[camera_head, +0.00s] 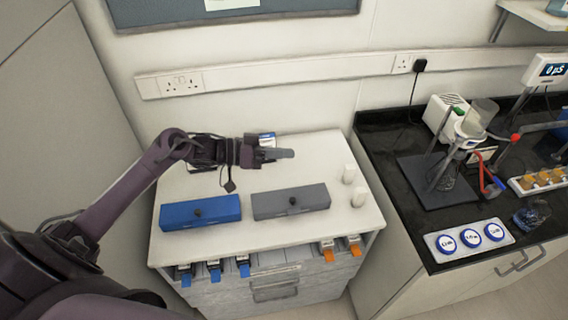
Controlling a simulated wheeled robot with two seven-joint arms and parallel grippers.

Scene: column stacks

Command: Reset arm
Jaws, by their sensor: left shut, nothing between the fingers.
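My left arm comes in from the left edge and reaches over a white cabinet top (318,160). My left gripper (286,154) is shut and empty, pointing right above the back part of the cabinet top. It is apart from the boxes in front of it. A small blue and white item (267,139) shows partly behind the gripper. My right gripper is not in view.
A blue box (200,212) and a grey box (291,202), each with a dark knob, stand at the cabinet's front. Two small white bottles (354,185) stand at its right. A black counter (400,148) on the right holds lab equipment. The cabinet's back right is clear.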

